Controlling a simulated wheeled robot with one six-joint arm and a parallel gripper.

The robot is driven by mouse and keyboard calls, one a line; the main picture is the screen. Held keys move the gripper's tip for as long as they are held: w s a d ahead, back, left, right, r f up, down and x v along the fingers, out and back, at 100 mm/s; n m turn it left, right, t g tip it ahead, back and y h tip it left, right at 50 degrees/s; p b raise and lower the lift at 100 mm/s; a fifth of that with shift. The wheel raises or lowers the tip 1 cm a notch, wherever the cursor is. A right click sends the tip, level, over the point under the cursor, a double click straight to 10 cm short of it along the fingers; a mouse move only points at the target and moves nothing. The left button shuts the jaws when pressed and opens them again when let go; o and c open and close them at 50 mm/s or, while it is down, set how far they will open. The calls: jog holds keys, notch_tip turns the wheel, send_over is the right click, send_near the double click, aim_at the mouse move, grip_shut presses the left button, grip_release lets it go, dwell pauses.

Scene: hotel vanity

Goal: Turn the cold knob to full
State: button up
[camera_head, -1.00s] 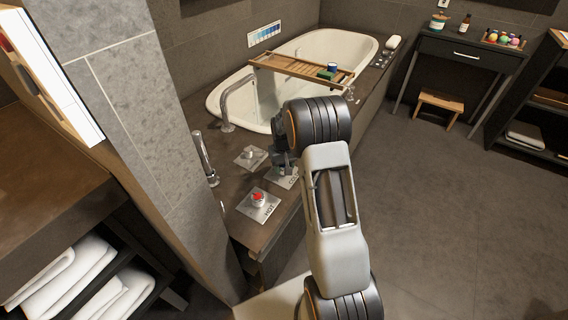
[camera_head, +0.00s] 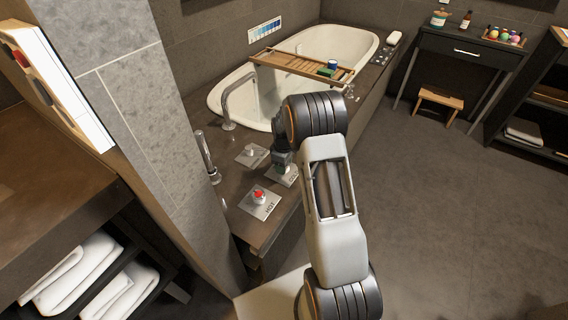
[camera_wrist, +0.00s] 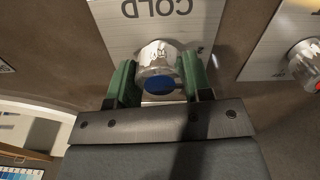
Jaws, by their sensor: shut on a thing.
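The cold knob (camera_wrist: 158,62) is a silver cylinder with a blue cap on a plate marked COLD (camera_wrist: 187,35), in the wrist view. My gripper (camera_wrist: 160,84) has its green fingers on both sides of the knob and is shut on it. In the head view my gripper (camera_head: 282,160) is low over the cold plate (camera_head: 283,179) on the tub deck, and it hides the knob there.
The hot knob (camera_head: 258,194), with a red cap, sits on its own plate nearer me; it also shows at the right of the wrist view (camera_wrist: 306,62). Another plate with a knob (camera_head: 251,152) lies beyond. A spout (camera_head: 228,110) and a hand shower (camera_head: 206,158) rise from the deck.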

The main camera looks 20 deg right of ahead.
jog(key=shift+w+r+n, duration=0.1)
jog(key=shift+n, duration=0.4)
jog(key=o, duration=0.9)
notch_tip(320, 180, up, 14)
jog(key=p, duration=0.2)
jog(key=shift+p, duration=0.4)
jog(key=shift+f, duration=0.2)
